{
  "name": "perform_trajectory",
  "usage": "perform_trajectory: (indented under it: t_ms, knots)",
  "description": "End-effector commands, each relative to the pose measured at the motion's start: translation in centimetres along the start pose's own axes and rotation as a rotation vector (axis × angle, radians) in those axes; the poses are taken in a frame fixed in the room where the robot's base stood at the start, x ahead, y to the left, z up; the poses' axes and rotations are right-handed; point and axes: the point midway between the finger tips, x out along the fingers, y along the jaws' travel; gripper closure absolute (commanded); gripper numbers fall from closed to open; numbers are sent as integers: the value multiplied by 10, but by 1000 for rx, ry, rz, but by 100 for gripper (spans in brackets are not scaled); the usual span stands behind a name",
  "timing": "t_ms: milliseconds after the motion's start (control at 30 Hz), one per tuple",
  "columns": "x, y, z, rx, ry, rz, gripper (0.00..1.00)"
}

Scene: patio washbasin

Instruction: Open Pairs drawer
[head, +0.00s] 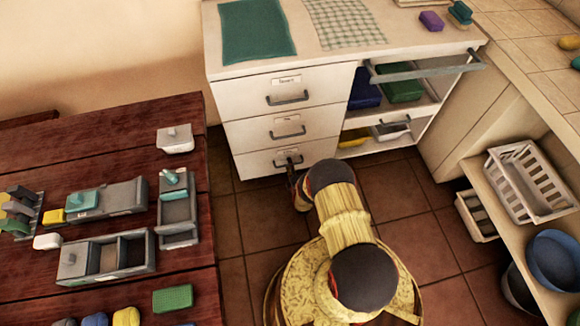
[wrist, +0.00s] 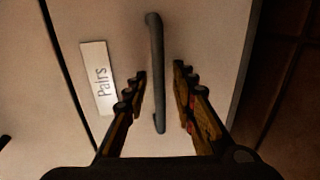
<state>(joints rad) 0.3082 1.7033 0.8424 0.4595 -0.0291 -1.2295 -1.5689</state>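The Pairs drawer (head: 262,169) is the bottom of three white drawers in the cabinet; its front looks flush with the cabinet. In the wrist view its white label (wrist: 98,78) reads "Pairs". Its dark bar handle (wrist: 157,60) runs up the middle of that view, between my gripper's two fingers. My gripper (wrist: 160,72) is open, with a gap on each side of the handle. In the head view my arm reaches down to this drawer, and my gripper (head: 291,168) partly hides the handle.
Two more drawers (head: 288,90) sit above, both shut. A dark red wooden table (head: 110,235) with boxes stands at left. A side shelf (head: 500,215) with a white basket stands at right. Tiled floor lies between.

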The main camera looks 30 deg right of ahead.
Motion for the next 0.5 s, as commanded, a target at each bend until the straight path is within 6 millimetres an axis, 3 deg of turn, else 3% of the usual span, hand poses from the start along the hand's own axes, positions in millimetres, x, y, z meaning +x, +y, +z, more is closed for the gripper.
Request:
perform_trajectory:
  t_ms: [267, 500]
  knots:
    - [2, 1, 0, 0, 0, 0, 74]
    - [2, 1, 0, 0, 0, 0, 87]
